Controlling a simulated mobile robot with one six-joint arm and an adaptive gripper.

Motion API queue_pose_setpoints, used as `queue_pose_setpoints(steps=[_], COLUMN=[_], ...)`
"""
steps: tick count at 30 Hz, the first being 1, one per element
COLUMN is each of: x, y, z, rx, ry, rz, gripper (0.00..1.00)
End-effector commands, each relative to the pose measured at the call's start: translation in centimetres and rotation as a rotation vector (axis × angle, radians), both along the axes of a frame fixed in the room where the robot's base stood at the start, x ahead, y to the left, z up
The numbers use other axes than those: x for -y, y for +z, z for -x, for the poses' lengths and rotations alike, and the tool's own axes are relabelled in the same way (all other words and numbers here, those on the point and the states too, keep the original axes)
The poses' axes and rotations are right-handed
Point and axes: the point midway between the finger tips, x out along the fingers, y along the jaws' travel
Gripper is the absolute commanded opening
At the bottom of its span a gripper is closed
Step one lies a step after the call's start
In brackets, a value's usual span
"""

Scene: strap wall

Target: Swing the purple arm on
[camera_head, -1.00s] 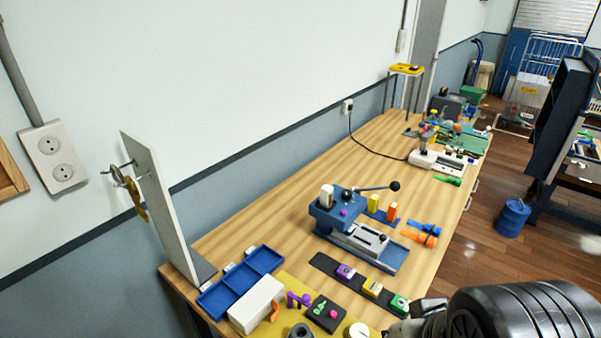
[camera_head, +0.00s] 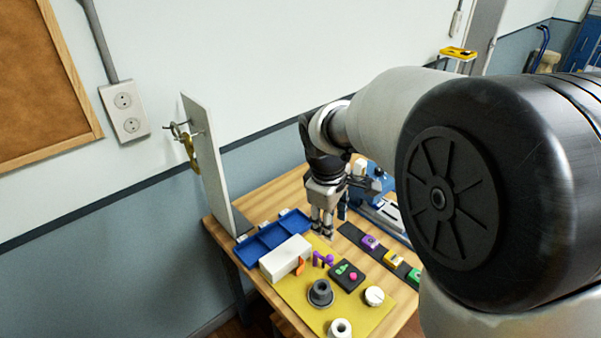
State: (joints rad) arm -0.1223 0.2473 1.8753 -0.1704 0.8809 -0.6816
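A small purple arm-like piece (camera_head: 322,259) sits on the yellow mat (camera_head: 300,312), at the right end of a white block (camera_head: 285,258). An orange piece (camera_head: 300,266) is against the front of that block. Whether the purple piece touches the block, I cannot tell. My gripper (camera_head: 326,232) points down just behind the purple piece, near the right end of the blue tray. Its fingers look empty, but they are too small and overlapped to tell how far apart they are.
A blue tray (camera_head: 243,252) lies beside an upright white panel (camera_head: 208,165) with hooks holding metal and brass pieces. A dark pad (camera_head: 347,279) with green and pink pieces, grey and white round parts, and a dark strip of coloured blocks are nearby. My arm hides the bench's right side.

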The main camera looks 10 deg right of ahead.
Motion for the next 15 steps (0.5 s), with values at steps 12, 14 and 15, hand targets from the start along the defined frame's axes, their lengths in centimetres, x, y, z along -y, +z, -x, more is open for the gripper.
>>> queue_pose_setpoints(steps=[12, 14, 15], x=[0.5, 0.6, 0.7], y=[-5.7, -7.1, -7.9], z=[-1.2, -1.4, -1.5], rx=[-0.013, -0.012, -0.012], ry=[0.021, 0.021, 0.020], rz=[0.008, 0.007, 0.007], gripper=[0.39, 0.39, 0.39])
